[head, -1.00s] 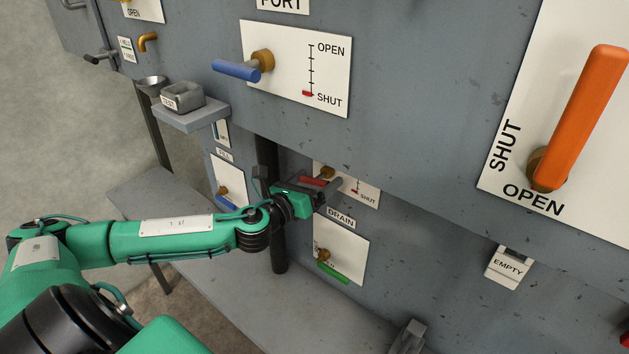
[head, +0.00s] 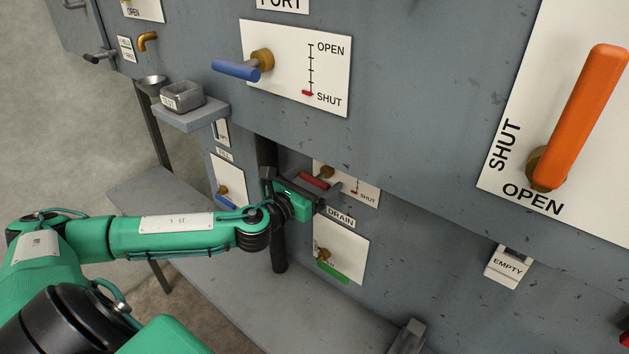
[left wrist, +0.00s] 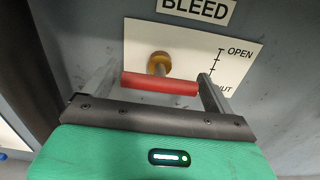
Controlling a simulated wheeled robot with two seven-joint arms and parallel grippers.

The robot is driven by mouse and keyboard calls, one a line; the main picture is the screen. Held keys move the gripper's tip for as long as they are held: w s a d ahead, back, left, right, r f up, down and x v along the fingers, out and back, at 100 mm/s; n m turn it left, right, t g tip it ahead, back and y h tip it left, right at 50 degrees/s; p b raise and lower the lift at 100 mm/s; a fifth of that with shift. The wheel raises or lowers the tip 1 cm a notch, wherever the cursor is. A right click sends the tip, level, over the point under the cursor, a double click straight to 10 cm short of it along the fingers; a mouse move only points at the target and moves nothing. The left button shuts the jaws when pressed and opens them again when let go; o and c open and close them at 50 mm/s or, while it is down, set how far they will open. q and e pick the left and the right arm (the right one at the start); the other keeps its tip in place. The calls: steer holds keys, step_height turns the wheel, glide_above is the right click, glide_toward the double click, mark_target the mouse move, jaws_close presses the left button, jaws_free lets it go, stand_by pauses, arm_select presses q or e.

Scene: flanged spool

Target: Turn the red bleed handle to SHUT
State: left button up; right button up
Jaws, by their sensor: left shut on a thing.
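The red bleed handle (left wrist: 160,84) sits on a brass hub (left wrist: 159,62) in front of a white plate under the BLEED label (left wrist: 197,9). In the left wrist view it lies crosswise, nearly level, between the two fingers of my left gripper (left wrist: 157,88). The plate's scale reads OPEN at the top; SHUT at the bottom is partly hidden by a finger. In the head view, the red handle (head: 313,181) shows small beside my left gripper (head: 305,186), which is shut on it. A small red mark (head: 354,192) is near SHUT. My right gripper is not in view.
The recess around the bleed plate is tight, with a dark post (head: 277,245) to the left. Below is the DRAIN plate with a green handle (head: 333,272). Above are a blue handle (head: 236,70) and a shelf (head: 191,117) with a grey bin (head: 182,97). A large orange handle (head: 580,115) is at right.

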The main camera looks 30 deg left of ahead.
arm_select(q)
steer(key=o, duration=0.7)
steer(key=shift+f, duration=0.1)
steer(key=shift+o, duration=0.2)
steer(key=shift+s, duration=0.1)
steer(key=shift+s+a+b, duration=0.1)
steer(key=shift+s+b, duration=0.2)
steer(key=s+b, duration=0.3)
steer(key=s, duration=1)
steer(key=shift+a, duration=0.45)
